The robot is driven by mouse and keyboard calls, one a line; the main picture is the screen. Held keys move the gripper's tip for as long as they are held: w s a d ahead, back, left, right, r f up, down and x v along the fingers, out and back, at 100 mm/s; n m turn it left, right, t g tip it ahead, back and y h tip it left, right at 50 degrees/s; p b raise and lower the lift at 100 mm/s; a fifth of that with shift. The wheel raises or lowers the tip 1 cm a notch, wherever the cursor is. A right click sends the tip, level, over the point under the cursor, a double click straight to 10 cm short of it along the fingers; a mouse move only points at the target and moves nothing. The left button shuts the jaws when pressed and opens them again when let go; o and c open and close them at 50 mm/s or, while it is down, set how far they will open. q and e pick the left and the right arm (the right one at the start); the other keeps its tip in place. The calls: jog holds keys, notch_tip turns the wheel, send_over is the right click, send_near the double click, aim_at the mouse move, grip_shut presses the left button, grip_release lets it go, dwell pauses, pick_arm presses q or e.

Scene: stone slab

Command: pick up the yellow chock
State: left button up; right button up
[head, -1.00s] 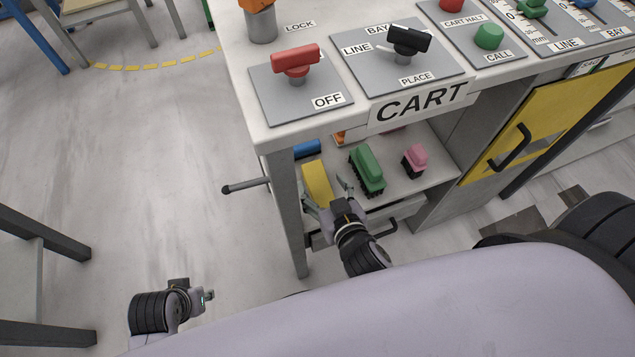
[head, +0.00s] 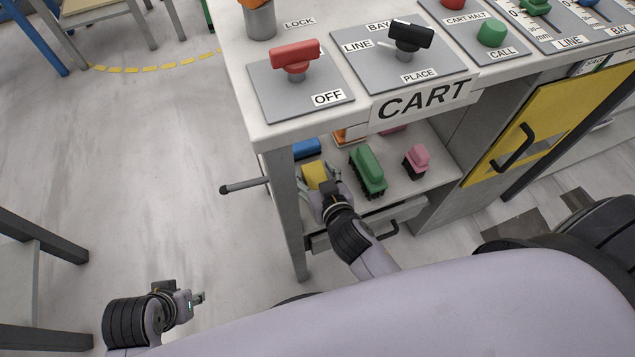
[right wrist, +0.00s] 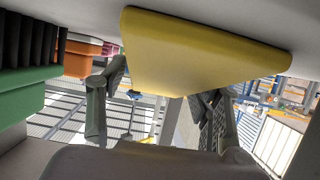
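The yellow chock (head: 314,174) is on the lower shelf of the cart bench, just right of the front leg, partly covered by my right gripper. In the right wrist view the chock (right wrist: 205,50) fills the upper middle. My right gripper (head: 327,184) is at the chock in the head view. In the right wrist view its fingers (right wrist: 160,105) stand well apart, around the chock's lower part; whether they touch it is not clear. My left gripper (head: 198,298) hangs over bare floor at lower left, away from the bench; its finger opening is too small to judge.
A green brush-like block (head: 368,170) and a pink one (head: 416,161) stand right of the chock. A blue object (head: 306,147) lies behind it. The bench leg (head: 290,215) and a bar handle (head: 243,186) are close by on the left. The benchtop overhangs the shelf.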

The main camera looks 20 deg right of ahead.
jog(key=c, duration=1.1)
jog(key=shift+r, duration=0.1)
